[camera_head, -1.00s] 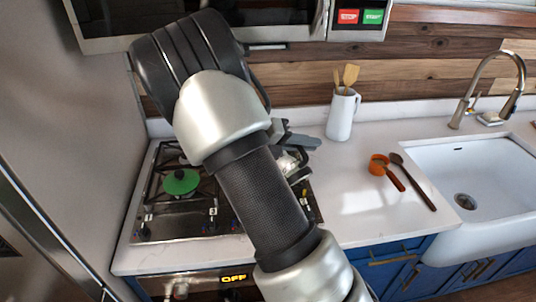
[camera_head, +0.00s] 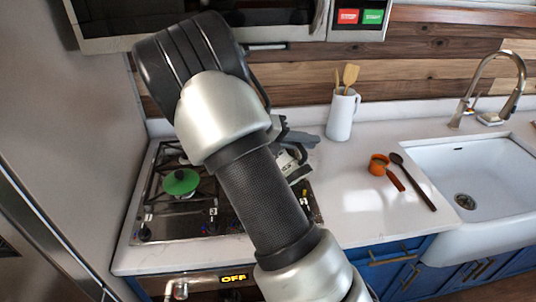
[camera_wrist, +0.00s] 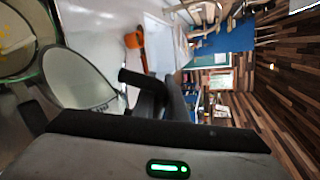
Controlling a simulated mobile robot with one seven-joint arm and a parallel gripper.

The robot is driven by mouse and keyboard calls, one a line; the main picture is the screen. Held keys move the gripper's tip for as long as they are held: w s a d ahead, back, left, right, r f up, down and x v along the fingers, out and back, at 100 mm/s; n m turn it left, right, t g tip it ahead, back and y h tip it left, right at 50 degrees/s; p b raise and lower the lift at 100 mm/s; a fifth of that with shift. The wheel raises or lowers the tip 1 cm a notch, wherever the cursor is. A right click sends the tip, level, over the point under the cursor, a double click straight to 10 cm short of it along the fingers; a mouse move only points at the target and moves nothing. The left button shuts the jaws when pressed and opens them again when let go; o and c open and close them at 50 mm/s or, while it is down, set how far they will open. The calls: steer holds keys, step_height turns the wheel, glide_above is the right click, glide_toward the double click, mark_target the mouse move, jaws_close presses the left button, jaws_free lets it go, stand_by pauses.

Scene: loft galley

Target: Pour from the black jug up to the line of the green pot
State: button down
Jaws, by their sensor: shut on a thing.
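My gripper (camera_wrist: 160,98) is shut on a black handle, which I take to be the black jug's. In the wrist view a pale-grey, dark-edged opening (camera_wrist: 78,78) lies just left of it, apparently the jug's mouth; its fill level cannot be told. Farther left, a green-rimmed vessel (camera_wrist: 36,66) is cut off by the frame edge, with yellowish patches inside; it may be the green pot. No line can be made out. In the head view my arm hides the jug and most of my gripper (camera_head: 290,150). A green lid-like round with a dark knob (camera_head: 180,182) sits on the stove's left side.
The stove (camera_head: 160,222) has black grates. On the white counter (camera_head: 345,210) to the right stand a white jug with wooden utensils (camera_head: 342,115), an orange ladle-like scoop (camera_head: 378,165) and a dark spoon (camera_head: 415,182). The sink (camera_head: 470,165) is far right. A microwave (camera_head: 230,25) hangs above.

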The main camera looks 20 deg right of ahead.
steer(key=shift+w+r, duration=0.2)
stand_by(0.6)
steer(key=shift+s+d+f+m+t+y, duration=0.15)
steer(key=shift+s+f+m+t, duration=0.2)
steer(key=shift+s+f, duration=0.3)
steer(key=shift+s+d+f+m+t+y, duration=0.1)
steer(key=shift+s+f+m+t+y, duration=0.05)
steer(key=shift+s+f+m, duration=0.4)
steer(key=shift+s+d+r+m+t, duration=0.1)
steer(key=shift+s+r+m+t, duration=0.25)
steer(key=shift+r, duration=0.2)
steer(key=s+d+f+m+t+y+b, duration=0.1)
steer(key=s+f+m+t+b, duration=0.3)
steer(key=f+b, duration=0.6)
steer(key=s+d+m+b, duration=0.1)
steer(key=s+m+b, duration=0.1)
steer(key=b, duration=0.8)
steer(key=shift+s+f+y+b, duration=0.2)
steer(key=shift+s+y+b, duration=0.1)
steer(key=shift+s+b, duration=0.1)
step_height(320, 180, up, 6)
steer(key=p, duration=0.5)
